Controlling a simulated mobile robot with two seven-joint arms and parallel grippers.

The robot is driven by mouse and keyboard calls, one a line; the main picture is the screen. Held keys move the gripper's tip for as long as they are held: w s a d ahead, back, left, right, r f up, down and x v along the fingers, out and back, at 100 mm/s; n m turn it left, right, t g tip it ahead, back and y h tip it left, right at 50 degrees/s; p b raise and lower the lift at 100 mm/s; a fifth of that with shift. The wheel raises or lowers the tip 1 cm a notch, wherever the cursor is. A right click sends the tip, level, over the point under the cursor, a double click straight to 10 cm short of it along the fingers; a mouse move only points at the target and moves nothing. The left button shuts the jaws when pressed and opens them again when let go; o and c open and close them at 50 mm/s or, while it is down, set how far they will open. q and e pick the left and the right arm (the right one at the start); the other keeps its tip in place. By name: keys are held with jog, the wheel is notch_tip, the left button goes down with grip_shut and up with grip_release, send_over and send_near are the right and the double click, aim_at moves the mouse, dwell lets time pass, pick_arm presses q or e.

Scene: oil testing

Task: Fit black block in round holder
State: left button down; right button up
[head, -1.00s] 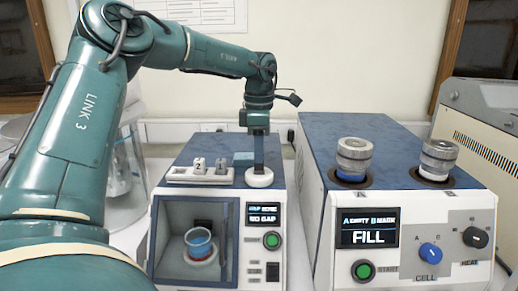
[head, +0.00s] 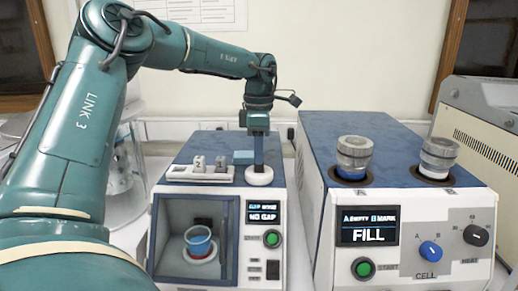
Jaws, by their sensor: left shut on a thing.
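The round white holder (head: 259,176) sits on the blue top of the left tester, near its right front edge. My left gripper (head: 259,163) points straight down over it, its tips at the holder's middle. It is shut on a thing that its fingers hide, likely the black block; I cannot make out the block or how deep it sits. A white rack (head: 187,177) left of the holder bears a block marked 2 (head: 199,164) and another grey block (head: 221,164). My right gripper is not in view.
A larger machine (head: 320,200) with two metal-capped jars stands close on the right.

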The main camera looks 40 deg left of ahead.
pick_arm(q)
jog(key=shift+f, duration=0.45)
jog(key=shift+f, duration=0.1)
jog(key=shift+f+b, duration=0.6)
jog(key=c, duration=1.2)
grip_release()
jog(key=shift+o, duration=0.2)
notch_tip(320, 180, up, 13)
jog(key=shift+r, duration=0.15)
